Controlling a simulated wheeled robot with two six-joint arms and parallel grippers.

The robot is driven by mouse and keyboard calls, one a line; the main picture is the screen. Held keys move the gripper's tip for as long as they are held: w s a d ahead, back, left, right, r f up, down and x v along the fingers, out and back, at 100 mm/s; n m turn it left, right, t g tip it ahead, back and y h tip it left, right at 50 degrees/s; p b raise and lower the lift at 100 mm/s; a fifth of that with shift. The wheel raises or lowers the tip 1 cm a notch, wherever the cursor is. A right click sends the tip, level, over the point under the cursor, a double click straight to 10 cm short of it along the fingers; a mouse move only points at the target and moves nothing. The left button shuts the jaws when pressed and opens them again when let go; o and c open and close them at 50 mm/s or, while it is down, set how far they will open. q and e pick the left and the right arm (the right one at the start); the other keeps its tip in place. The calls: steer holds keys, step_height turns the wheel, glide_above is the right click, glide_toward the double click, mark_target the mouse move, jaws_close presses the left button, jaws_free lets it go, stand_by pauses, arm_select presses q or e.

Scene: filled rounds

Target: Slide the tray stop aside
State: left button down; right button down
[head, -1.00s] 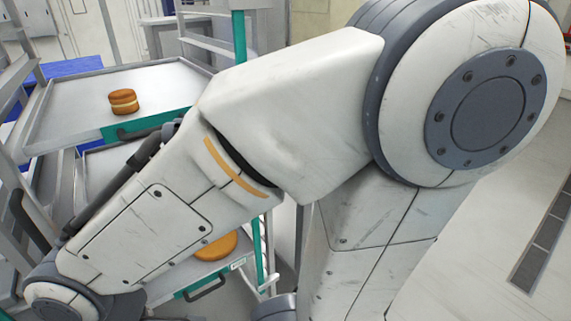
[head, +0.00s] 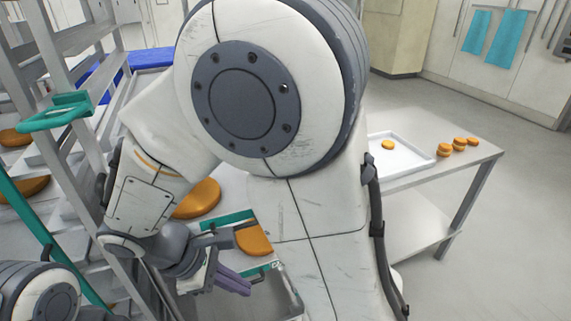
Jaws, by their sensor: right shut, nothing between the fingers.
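A teal bracket (head: 55,112) on the grey rack at the left looks like the tray stop, though I cannot be sure. My right gripper (head: 233,284) is low in the middle, with purple-grey fingers shut and empty. It is in front of and below a tray's teal front edge (head: 225,217), well to the right of the bracket. I cannot tell whether it touches the tray. My right arm hides much of the rack's middle. My left gripper is not in view.
Orange rounds (head: 197,199) lie on the rack's trays. At the right, a table (head: 474,155) carries a white tray (head: 402,168) with one round, and several small rounds (head: 445,150) beside it. Open floor (head: 520,240) lies right of the table.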

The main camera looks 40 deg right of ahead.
steer(key=w+d+r+n+t+h+p, duration=0.1)
steer(key=w+d+r+n+h+p, duration=0.2)
steer(key=w+d+n+h+p, duration=0.3)
steer(key=w+d+n+h, duration=0.1)
steer(key=w+d+h, duration=0.4)
steer(key=w, duration=0.4)
steer(key=shift+w+r+h, duration=0.15)
steer(key=shift+w+h, duration=0.05)
steer(key=shift+h, duration=0.3)
steer(key=shift+d, duration=0.1)
steer(key=d+p, duration=0.6)
steer(key=d, duration=0.8)
steer(key=shift+s, duration=0.3)
